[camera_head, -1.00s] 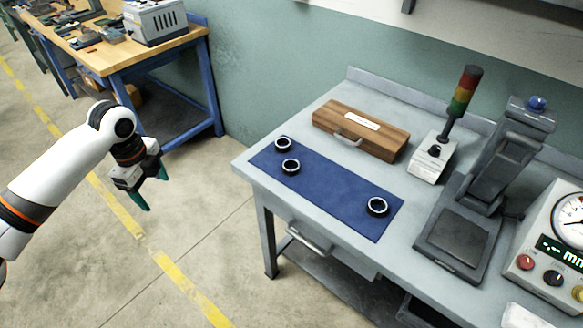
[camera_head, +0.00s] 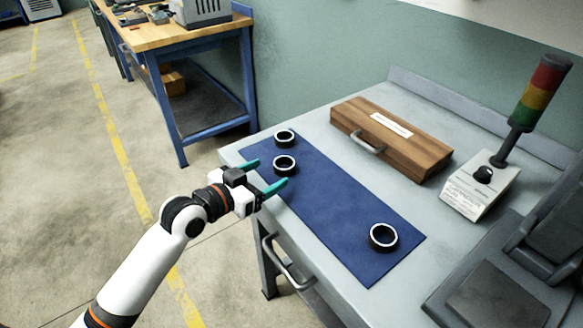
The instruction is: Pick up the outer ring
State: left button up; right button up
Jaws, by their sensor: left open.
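Three black rings with pale inner edges lie on the blue mat (camera_head: 340,210). One ring (camera_head: 284,138) is at the mat's far left, a second ring (camera_head: 285,165) is just in front of it, and a third ring (camera_head: 383,237) is near the right end. I cannot tell which one is the outer ring. My left gripper (camera_head: 270,175) is open and empty at the mat's left edge. Its teal fingers point toward the second ring, with one fingertip close to it; I cannot tell its height. My right gripper is not in view.
A wooden case (camera_head: 391,138) with a handle stands behind the mat. A signal tower (camera_head: 530,105) and a dark press-like device (camera_head: 495,300) stand to the right on the grey workbench (camera_head: 325,125). A wooden-topped bench (camera_head: 180,35) is at the back left.

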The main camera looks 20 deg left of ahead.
aim_at(290, 160)
pick_arm(q)
jog(key=x, duration=0.4)
jog(key=shift+w+f, duration=0.1)
jog(key=shift+w, duration=0.05)
jog(key=x, duration=0.5)
jog(key=shift+w+a, duration=0.2)
jog(key=shift+a, duration=0.1)
jog(key=shift+c, duration=0.2)
jog(key=c, duration=1.1)
